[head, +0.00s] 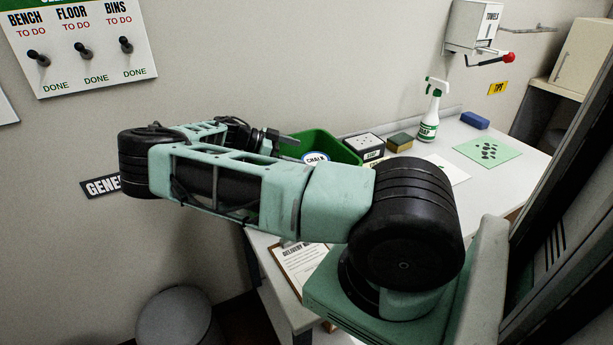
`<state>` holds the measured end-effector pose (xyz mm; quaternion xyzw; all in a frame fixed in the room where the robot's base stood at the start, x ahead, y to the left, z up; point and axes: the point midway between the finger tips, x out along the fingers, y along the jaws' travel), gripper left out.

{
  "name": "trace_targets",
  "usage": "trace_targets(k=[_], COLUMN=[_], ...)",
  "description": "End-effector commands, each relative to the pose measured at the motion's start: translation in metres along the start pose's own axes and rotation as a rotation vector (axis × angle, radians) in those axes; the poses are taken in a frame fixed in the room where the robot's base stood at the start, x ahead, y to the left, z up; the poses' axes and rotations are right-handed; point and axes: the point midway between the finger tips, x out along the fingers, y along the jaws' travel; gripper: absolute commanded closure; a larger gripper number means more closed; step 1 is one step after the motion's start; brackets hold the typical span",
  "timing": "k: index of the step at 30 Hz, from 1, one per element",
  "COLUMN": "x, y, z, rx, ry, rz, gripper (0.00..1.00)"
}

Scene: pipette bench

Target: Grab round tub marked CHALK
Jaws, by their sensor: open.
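The round tub marked CHALK (316,157) shows only its white, blue-edged, labelled top, just above my forearm; the rest is hidden behind the arm. It appears to be in or right beside a green bin (338,148); I cannot tell which. My gripper (285,144) is partly visible behind my forearm, left of the tub, pointing right. It is open, with nothing seen between the fingers. The gap between gripper and tub is hard to judge.
A black-and-white box (364,146), a green-and-yellow sponge (400,142), a spray bottle (432,110) and a blue block (475,120) stand along the back of the bench. A green spotted sheet (488,151) lies at right. A clipboard (298,266) lies at the front.

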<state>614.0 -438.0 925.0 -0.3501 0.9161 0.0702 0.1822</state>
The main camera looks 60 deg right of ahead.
Motion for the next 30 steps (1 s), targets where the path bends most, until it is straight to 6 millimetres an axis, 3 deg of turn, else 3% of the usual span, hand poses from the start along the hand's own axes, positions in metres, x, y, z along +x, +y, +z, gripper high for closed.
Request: trace_targets(k=[2, 11, 21, 30], x=[0.004, 0.028, 0.073, 0.079], y=[-0.001, 0.0, 0.004, 0.003], z=[0.01, 0.007, 0.004, 0.007], rx=[0.001, 0.0, 0.0, 0.0], ry=[0.001, 0.003, 0.002, 0.001], rz=[0.0, 0.0, 0.002, -0.001], gripper=[0.0, 0.0, 0.0, 0.0])
